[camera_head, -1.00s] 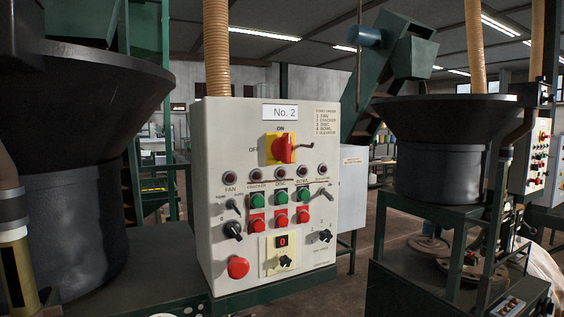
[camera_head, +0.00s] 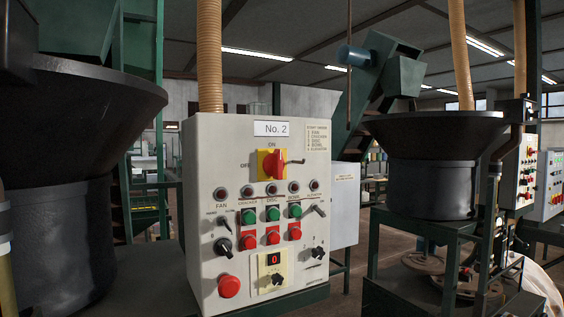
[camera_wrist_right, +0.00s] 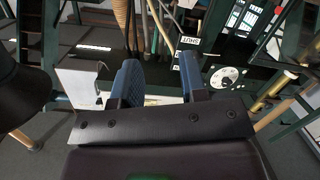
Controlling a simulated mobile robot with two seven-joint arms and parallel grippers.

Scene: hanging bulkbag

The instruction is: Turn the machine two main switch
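The machine two control panel (camera_head: 205,180) is a light grey box labelled "No. 2", standing upright in the middle of the head view. Its main switch (camera_head: 274,164) is a red rotary handle on a yellow plate near the top. "ON" is printed above it and "OFF" to its left. The handle looks roughly upright, but its exact angle is hard to tell. My right gripper (camera_wrist_right: 157,70) shows in the right wrist view, with two blue fingers apart and nothing between them. Neither gripper shows in the head view, so nothing is seen touching the switch.
Below the switch are lamps, green and red buttons, small knobs and a red stop button (camera_head: 229,286). A dark hopper (camera_head: 70,130) stands left of the panel and another hopper (camera_head: 432,165) right. A beige hose (camera_head: 209,60) rises behind the panel.

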